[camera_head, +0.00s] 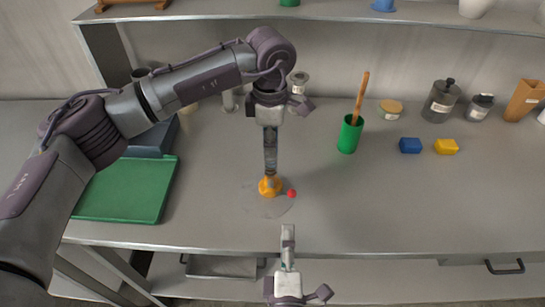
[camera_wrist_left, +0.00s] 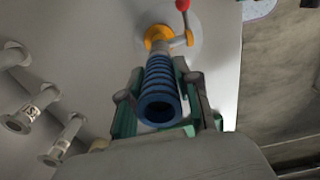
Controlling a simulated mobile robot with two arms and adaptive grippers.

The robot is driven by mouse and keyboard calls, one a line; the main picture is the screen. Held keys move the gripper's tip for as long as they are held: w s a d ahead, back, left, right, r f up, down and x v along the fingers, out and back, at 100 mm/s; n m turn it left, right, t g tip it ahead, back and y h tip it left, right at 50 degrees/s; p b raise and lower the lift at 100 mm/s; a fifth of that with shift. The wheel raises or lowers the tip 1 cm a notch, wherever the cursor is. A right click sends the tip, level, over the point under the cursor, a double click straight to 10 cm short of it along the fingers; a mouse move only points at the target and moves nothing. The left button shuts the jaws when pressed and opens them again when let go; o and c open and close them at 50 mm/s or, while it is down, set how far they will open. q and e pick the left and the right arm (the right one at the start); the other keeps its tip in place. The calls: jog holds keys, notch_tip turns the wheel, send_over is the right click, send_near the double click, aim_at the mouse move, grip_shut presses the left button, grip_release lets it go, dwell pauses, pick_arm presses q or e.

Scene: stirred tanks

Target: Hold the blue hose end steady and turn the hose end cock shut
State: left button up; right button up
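The blue ribbed hose end (camera_wrist_left: 160,95) points at the camera in the left wrist view, with its open mouth nearest. My left gripper (camera_wrist_left: 160,85) has a finger on each side, apparently touching it. In the head view my left gripper (camera_head: 270,165) hangs over the orange collar (camera_head: 269,186) and hides the hose. The orange collar also shows behind the hose in the wrist view (camera_wrist_left: 157,34). The cock's red knob (camera_head: 291,193) lies just right of the collar; in the wrist view the knob (camera_wrist_left: 183,4) tops a thin lever. My right gripper (camera_head: 287,236) is apart from the cock, near the front edge; its opening is unclear.
A green tray (camera_head: 120,190) lies at the left on the grey worktop (camera_head: 400,210). A green cup (camera_head: 349,136), a blue block (camera_head: 410,146), a yellow block (camera_head: 446,146) and jars stand behind and right. The worktop right of the cock is clear.

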pick_arm(q)
jog(key=o, duration=0.4)
jog(key=shift+o, duration=0.2)
notch_tip(320, 180, up, 12)
dwell(0.4)
